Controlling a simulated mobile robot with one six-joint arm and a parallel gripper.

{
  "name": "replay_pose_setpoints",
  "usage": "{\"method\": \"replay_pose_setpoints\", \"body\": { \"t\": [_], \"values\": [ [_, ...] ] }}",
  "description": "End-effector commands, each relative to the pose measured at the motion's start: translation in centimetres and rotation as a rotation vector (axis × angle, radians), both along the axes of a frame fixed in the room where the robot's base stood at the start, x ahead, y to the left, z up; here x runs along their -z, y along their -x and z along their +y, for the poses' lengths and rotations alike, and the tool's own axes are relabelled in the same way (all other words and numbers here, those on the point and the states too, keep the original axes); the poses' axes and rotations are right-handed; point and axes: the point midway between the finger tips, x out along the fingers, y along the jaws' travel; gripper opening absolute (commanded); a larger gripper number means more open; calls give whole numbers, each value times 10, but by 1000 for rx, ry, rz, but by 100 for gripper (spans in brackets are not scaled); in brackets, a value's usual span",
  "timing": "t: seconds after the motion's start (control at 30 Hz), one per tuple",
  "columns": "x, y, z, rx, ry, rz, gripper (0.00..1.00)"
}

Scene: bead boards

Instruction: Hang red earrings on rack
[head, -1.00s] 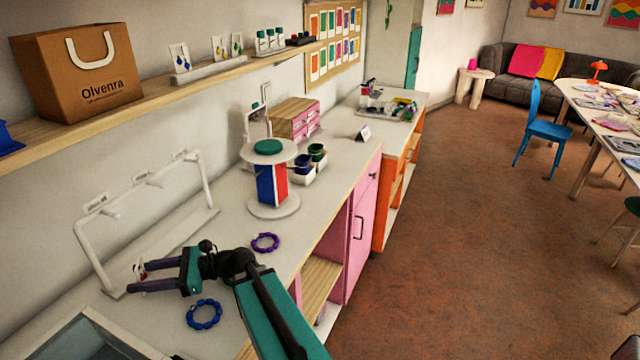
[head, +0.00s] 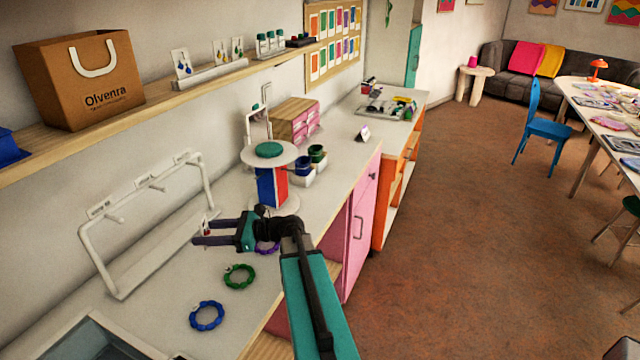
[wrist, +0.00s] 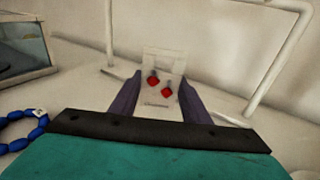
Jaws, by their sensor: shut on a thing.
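My gripper (head: 198,233) is shut on a clear card that carries the red earrings (wrist: 160,87). In the wrist view the card stands upright between the two dark fingers, with two red drops showing. In the head view the earrings (head: 207,229) are small and partly hidden by the fingers. The white tube rack (head: 99,265) stands on the counter against the wall, with short pegs on its top bar and small labels above them. My gripper is in front of the rack's right end, apart from it. Rack tubes also show in the wrist view (wrist: 108,35).
A blue bracelet (head: 207,315), a green bracelet (head: 239,276) and a partly hidden purple bracelet (head: 266,248) lie on the counter. A round display stand (head: 269,153) is beyond my gripper. A glass-topped case (head: 85,345) sits at the near left. The wall shelf (head: 160,97) runs above.

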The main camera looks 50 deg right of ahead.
Motion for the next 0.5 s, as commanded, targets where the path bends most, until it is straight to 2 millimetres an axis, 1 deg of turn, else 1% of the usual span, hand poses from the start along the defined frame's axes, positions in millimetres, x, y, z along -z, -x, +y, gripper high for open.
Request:
{"method": "replay_pose_setpoints", "body": {
  "t": [0.03, 0.27, 0.5],
  "values": [
    [-4, 0, -18, 21, 4, 3, 10],
    [-11, 11, -87, 103, 21, 25, 10],
    [-20, 31, -158, 189, 37, 50, 10]
  ]
}}
